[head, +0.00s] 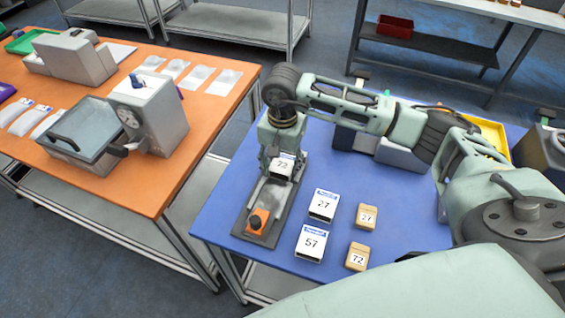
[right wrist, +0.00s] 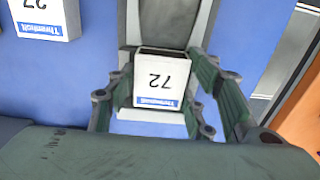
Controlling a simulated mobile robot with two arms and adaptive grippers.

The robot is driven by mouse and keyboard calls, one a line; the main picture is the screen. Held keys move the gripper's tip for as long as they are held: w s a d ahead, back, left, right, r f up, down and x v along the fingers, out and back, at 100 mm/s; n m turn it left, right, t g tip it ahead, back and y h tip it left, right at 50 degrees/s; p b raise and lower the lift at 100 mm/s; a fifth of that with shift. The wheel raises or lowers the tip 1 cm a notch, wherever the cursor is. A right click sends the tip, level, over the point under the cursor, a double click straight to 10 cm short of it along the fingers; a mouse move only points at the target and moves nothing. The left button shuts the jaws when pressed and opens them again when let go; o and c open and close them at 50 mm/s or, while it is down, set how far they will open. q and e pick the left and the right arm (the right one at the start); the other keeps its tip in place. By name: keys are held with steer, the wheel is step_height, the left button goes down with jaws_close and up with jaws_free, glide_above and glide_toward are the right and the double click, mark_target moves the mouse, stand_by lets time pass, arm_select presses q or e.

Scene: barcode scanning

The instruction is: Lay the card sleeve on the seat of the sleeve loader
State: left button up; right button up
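The card sleeve marked 72 (head: 283,166) is a white open-ended box with a blue label strip. It is at the far end of the sleeve loader (head: 262,205), a grey long base with an orange block and dark knob at its near end. My right gripper (head: 275,160) points down there, its fingers on both sides of the sleeve. Whether the sleeve touches the seat cannot be told. My left gripper is not in view.
White sleeves 27 (head: 323,205) and 57 (head: 311,243) lie right of the loader, beside tan boxes 27 (head: 366,217) and 72 (head: 358,257) on the blue table (head: 225,215). A yellow tray (head: 494,135) is at the back right. An orange table (head: 140,190) stands left across a gap.

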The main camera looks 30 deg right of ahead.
mark_target(282, 165)
steer(key=shift+o, duration=1.3)
steer(key=shift+f, duration=0.3)
steer(key=shift+r, duration=0.15)
steer(key=shift+r+p, duration=0.5)
steer(key=shift+p, duration=0.05)
step_height(282, 165, up, 12)
steer(key=b, duration=0.4)
steer(key=shift+f, duration=0.15)
